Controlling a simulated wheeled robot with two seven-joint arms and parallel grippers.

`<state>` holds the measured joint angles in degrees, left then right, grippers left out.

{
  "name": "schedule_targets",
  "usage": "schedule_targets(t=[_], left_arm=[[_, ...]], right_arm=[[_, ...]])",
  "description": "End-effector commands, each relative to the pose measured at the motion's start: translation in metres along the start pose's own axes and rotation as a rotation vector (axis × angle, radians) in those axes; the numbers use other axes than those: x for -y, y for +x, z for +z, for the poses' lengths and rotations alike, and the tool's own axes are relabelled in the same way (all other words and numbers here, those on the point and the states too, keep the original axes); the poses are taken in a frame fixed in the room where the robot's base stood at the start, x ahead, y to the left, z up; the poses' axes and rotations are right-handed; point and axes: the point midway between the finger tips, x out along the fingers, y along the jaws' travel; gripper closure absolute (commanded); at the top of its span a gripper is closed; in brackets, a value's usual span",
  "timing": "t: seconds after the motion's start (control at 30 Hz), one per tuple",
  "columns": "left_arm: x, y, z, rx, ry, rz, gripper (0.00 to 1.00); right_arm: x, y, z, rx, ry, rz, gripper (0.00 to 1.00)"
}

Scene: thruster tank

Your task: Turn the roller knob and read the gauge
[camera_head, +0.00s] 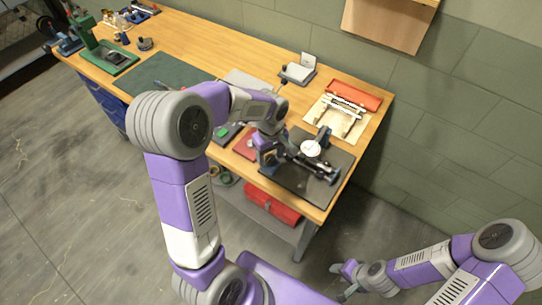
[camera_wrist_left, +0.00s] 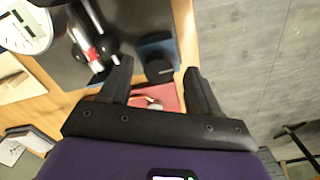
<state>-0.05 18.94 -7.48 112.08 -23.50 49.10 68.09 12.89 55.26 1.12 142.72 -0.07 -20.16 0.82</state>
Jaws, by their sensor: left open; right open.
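The gauge (camera_head: 311,148) has a round white dial and stands over a dark plate (camera_head: 318,192) at the right part of the bench. Its dial also shows at the upper left of the left wrist view (camera_wrist_left: 24,26), cut by the edge, and its reading is illegible. A round black knob (camera_wrist_left: 158,70), likely the roller knob, lies between the fingertips of my open left gripper (camera_wrist_left: 160,78), apart from both fingers. In the head view my left gripper (camera_head: 278,156) is beside the gauge fixture, and the knob cannot be clearly picked out. My right gripper (camera_head: 346,276) is open and empty, away from the bench.
A metal rod with a red band (camera_wrist_left: 97,46) is close to the left finger. A red pad (camera_wrist_left: 155,97) lies below the knob. A red box (camera_head: 271,204) sits on the lower shelf.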

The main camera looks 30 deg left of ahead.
Motion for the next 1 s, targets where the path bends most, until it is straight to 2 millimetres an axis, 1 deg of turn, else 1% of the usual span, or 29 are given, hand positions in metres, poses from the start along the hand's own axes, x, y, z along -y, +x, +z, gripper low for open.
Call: schedule_targets(t=[0.03, 0.13, 0.37, 0.4, 0.47, 0.7, 0.77, 1.0], left_arm=[[0.0002, 0.0055, 0.0000, 0.001, 0.000, 0.000, 0.37], [0.0002, 0.0100, 0.0003, 0.001, -0.001, 0.000, 0.37], [0.0000, 0.0105, 0.0003, 0.001, 0.000, 0.001, 0.37], [0.0000, 0.0104, 0.0003, 0.001, 0.000, 0.001, 0.39], [-0.0001, 0.0104, 0.0003, 0.001, 0.000, 0.001, 0.48], [-0.0001, 0.0102, 0.0002, 0.001, 0.000, 0.001, 0.85], [-0.0001, 0.0101, 0.0002, 0.000, 0.000, 0.001, 0.93], [0.0000, 0.0099, 0.0002, 0.000, 0.021, 0.001, 0.93]], right_arm=[[-0.0005, 0.0015, -0.0002, 0.000, 0.000, 0.000, 0.57], [-0.0007, 0.0020, -0.0003, -0.001, 0.000, 0.000, 0.57], [-0.0005, 0.0017, -0.0004, -0.001, 0.000, 0.000, 0.57], [-0.0005, 0.0016, -0.0004, -0.001, 0.000, 0.000, 0.57], [-0.0005, 0.0016, -0.0004, -0.001, 0.000, 0.000, 0.57], [-0.0005, 0.0017, -0.0004, -0.001, 0.000, 0.000, 0.57], [-0.0005, 0.0017, -0.0004, -0.001, 0.000, 0.000, 0.57], [-0.0003, 0.0010, -0.0003, -0.001, 0.000, 0.000, 0.57]])
